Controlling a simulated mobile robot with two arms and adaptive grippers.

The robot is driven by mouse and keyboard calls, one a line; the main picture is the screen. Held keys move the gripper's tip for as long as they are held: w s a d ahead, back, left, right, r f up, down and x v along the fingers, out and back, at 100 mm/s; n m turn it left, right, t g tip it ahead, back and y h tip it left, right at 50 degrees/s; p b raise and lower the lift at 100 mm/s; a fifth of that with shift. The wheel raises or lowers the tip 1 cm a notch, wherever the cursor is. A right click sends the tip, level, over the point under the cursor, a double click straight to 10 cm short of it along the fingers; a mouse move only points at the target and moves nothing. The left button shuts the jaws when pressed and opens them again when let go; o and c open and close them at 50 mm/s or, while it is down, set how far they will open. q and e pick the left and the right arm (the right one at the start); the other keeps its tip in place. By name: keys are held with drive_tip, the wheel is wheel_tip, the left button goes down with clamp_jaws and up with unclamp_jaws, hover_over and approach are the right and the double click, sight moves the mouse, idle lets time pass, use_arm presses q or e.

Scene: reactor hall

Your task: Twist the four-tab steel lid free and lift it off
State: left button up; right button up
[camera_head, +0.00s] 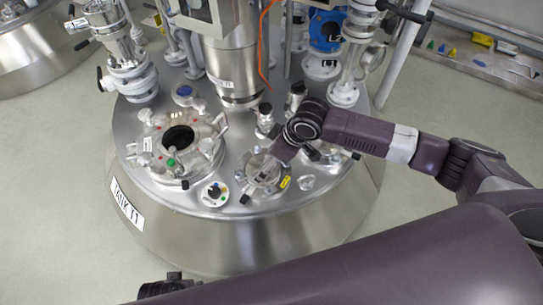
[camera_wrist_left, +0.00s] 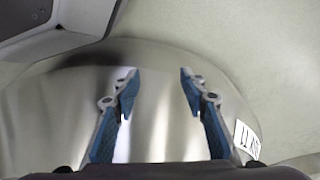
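The round steel lid (camera_head: 257,180) sits on the tank top (camera_head: 225,160), right of the larger flanged port. Small tabs stick out at its rim, and a yellow tag is beside it. My right gripper (camera_head: 272,160) reaches down over the lid from the upper right. Its fingers are small and partly hidden by the wrist, so I cannot tell whether they grip or touch the lid. My left gripper (camera_wrist_left: 158,72) is open and empty in the left wrist view, in front of the tank's steel side (camera_wrist_left: 155,120).
A flanged port with a dark opening (camera_head: 178,139) and several clamps stands left of the lid. Pipes, valves and a column (camera_head: 235,65) crowd the back. The floor (camera_head: 55,200) at left is clear.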

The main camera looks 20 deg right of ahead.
sight(255, 164)
drive_tip(key=shift+w+d, duration=0.3)
drive_tip(key=shift+d, duration=0.1)
drive_tip(key=shift+f, duration=0.2)
drive_tip(key=b+x, duration=0.2)
drive_tip(key=x, duration=0.4)
drive_tip(key=shift+w+a+f, duration=0.2)
drive_tip(key=shift+w+f, duration=0.05)
drive_tip(key=shift+f, duration=0.35)
use_arm(q)
wheel_tip(255, 164, up, 7)
drive_tip(key=w, duration=0.2)
drive_tip(key=shift+t, duration=0.3)
drive_tip(key=shift+d, duration=0.1)
drive_tip(key=shift+r, duration=0.1)
use_arm(e)
drive_tip(key=c, duration=1.5)
drive_tip(key=shift+c, duration=0.2)
